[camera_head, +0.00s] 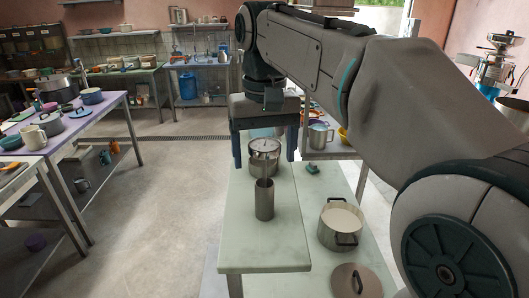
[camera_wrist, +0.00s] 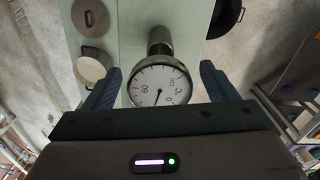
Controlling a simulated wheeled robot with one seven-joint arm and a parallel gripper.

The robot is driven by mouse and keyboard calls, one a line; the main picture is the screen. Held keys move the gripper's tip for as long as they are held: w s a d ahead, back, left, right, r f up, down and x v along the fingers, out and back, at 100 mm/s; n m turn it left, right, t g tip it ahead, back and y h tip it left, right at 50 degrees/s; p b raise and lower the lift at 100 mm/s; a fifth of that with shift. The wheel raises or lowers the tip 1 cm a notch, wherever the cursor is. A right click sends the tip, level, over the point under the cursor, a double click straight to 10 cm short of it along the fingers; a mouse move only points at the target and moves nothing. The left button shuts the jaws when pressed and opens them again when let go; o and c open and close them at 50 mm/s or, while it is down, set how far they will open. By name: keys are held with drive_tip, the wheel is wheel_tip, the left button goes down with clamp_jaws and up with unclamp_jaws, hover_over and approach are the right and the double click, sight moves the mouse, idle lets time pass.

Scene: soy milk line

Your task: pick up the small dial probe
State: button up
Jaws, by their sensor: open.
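The small dial probe has a round white dial face (camera_head: 264,146) with a metal rim. It stands upright with its stem down in a grey metal cylinder (camera_head: 264,205) on the pale table. In the wrist view the dial (camera_wrist: 158,86) faces the camera, showing numbers and °C, and the cylinder (camera_wrist: 160,38) shows beyond it. My gripper (camera_wrist: 160,74) is open, with one dark finger on each side of the dial and gaps on both sides. In the head view my gripper (camera_head: 264,158) is above and around the dial. Whether the fingers are level with the dial is unclear.
A pot of white liquid (camera_head: 341,220) stands right of the cylinder, with a brown lid (camera_head: 355,280) nearer. A small green object (camera_head: 312,168) lies farther back. The table's left front (camera_head: 240,235) is bare.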

drive_tip(key=shift+w+f, duration=0.1)
drive_tip(key=shift+f, duration=1.3)
drive_tip(key=c, duration=1.1)
drive_tip(key=shift+r, duration=5.05)
